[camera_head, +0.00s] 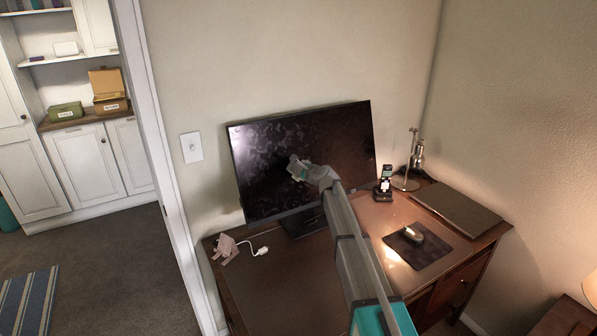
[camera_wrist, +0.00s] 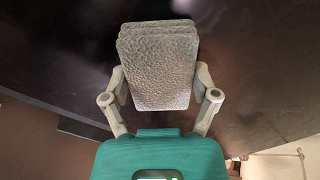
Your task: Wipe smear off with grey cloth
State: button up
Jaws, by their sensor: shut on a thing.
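The grey cloth (camera_wrist: 158,62) is a folded, textured pad held between the two fingers of my gripper (camera_wrist: 159,88) in the wrist view. In the head view my gripper (camera_head: 298,168) is small and partly hidden by my arm, in front of the dark monitor (camera_head: 262,150). Whether the cloth touches the screen cannot be told. Pale, cloudy patches mottle the screen, and I cannot tell which are smear and which reflection. A dark surface with pale blurs lies behind the cloth in the wrist view. I see no distinct smear on the visible desk top (camera_head: 285,285); my arm hides part of it.
A pinkish object (camera_head: 225,249) and a white plug (camera_head: 260,251) lie at the desk's left. A phone on a dock (camera_head: 384,184), a metal lamp (camera_head: 407,172), a closed laptop (camera_head: 456,212) and a mouse (camera_head: 412,234) on a dark pad (camera_head: 428,254) occupy the right.

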aim_at(287, 171)
jog(key=shift+w+d, duration=0.55)
jog(key=shift+d, duration=0.3)
jog(key=shift+w+d, duration=0.55)
jog(key=shift+d, duration=0.25)
jog(key=shift+a, duration=0.15)
jog(key=shift+s+a, duration=0.6)
jog(key=shift+a, duration=0.2)
jog(key=shift+s+a, duration=0.55)
jog(key=shift+a, duration=0.2)
jog(key=shift+s+a, duration=0.55)
jog(key=shift+a, duration=0.3)
jog(key=shift+s+a, duration=0.5)
jog(key=shift+a, duration=0.35)
jog(key=shift+s, duration=0.1)
jog(key=shift+p+v, duration=0.95)
jog(key=shift+v, duration=2)
